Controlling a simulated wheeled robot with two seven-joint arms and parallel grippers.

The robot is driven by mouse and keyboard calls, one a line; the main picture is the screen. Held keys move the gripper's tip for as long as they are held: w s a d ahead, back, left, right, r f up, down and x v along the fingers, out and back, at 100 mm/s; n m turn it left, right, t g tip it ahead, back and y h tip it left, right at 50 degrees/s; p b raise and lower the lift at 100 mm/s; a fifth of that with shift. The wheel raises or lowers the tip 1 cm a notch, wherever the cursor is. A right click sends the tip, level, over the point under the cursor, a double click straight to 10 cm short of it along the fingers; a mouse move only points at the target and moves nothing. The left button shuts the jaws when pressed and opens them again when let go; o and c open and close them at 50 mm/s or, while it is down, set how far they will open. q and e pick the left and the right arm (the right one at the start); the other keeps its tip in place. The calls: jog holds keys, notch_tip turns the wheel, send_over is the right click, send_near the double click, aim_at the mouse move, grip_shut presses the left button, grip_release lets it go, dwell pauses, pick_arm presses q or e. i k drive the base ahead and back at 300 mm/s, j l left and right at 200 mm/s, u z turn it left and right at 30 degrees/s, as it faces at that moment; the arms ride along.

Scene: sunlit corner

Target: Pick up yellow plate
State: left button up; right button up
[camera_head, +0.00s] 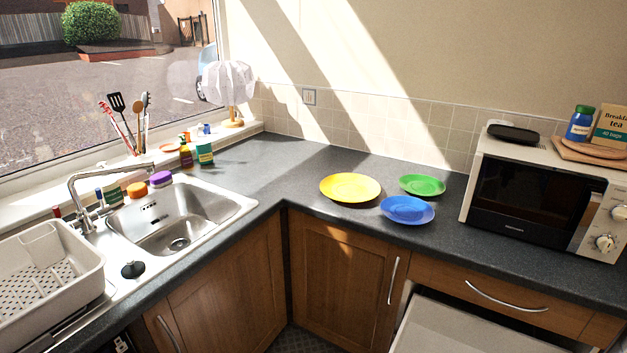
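A yellow plate (350,187) lies flat on the dark grey countertop (300,172) near the corner, in the middle of the head view. It is the largest of a group of plates and its whole top face shows. A blue plate (407,209) lies to its right and nearer the counter's front edge. A green plate (422,185) lies to its right, further back. The yellow plate appears empty, with nothing on it. Neither of my grippers shows in this view.
A microwave (540,192) stands right of the plates. A sink (180,222) and a white dish rack (45,275) are on the left. Bottles and jars (186,155) stand by the window. A pale open drawer or surface (470,325) juts out at bottom right. Counter left of the yellow plate is clear.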

aim_at(346, 187)
jog(key=i+j+u, duration=0.15)
jog(key=i, duration=0.6)
jog(key=i+j+u, duration=0.15)
jog(key=i, duration=0.6)
